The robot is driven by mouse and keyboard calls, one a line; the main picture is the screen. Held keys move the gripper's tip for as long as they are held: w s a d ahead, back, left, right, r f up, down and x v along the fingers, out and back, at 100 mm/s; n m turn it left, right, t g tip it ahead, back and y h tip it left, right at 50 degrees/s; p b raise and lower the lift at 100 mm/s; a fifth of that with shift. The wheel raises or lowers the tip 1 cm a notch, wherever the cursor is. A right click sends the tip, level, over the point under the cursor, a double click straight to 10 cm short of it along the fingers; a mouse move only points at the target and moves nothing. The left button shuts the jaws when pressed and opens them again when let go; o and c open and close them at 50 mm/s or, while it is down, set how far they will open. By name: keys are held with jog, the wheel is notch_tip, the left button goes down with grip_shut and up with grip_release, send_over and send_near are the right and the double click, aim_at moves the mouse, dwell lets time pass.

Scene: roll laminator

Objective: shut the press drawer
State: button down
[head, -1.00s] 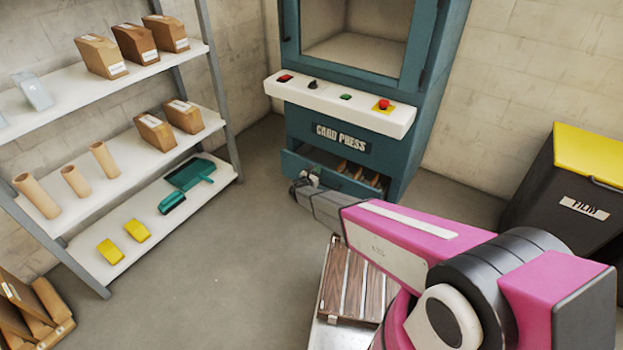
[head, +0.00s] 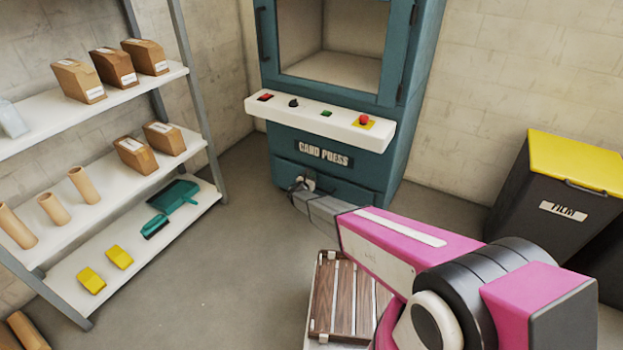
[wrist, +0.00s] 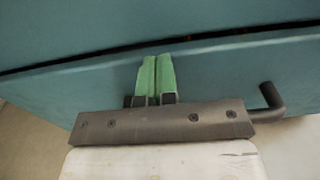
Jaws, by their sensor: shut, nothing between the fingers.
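The teal press drawer (head: 352,192) sits low in the card press (head: 340,115), under its name plate. In the head view its front looks about flush with the press body, and its inside is out of sight. In the wrist view a thin dark seam runs above the drawer front (wrist: 220,72). My gripper (wrist: 157,62) is shut and empty, its green fingertips at the drawer front, seeming to touch it. A dark bent bar (wrist: 270,96), probably the drawer handle, shows to the right of the fingers. In the head view my gripper (head: 299,184) partly hides the drawer's left part.
A slatted wooden rack (head: 345,298) is in front, beside my arm. A shelf unit (head: 185,215) with boxes, tubes and a dustpan stands at left. A dark film bin (head: 560,205) with a yellow lid stands at right. The floor between shelf and press is clear.

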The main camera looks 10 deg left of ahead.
jog(key=shift+w+d, duration=0.15)
jog(key=shift+w, duration=0.35)
jog(key=v, duration=1.5)
jog(key=s+d+r+m+g+h, duration=0.1)
jog(key=s+d+r+m+g, duration=0.35)
jog(key=d, duration=0.55)
jog(key=s+d+r+m+g+h, duration=0.1)
jog(key=s+d+r+m+g, duration=0.15)
jog(key=d+r+m, duration=0.55)
jog(key=s+d+r+m+g+h, duration=0.1)
jog(key=s+d+r+m+g, duration=0.25)
jog(key=d, duration=0.75)
jog(key=s+d+r+m+g+y, duration=0.3)
jog(key=s+d+r+m+y, duration=0.2)
jog(key=s, duration=0.4)
jog(key=s+d+r+m+g+y, duration=0.3)
jog(key=s+r+m, duration=0.4)
jog(key=s+m, duration=0.3)
jog(key=shift+d+r+m+y, duration=0.3)
jog(key=shift+d+y, duration=0.6)
jog(key=shift+d, duration=0.25)
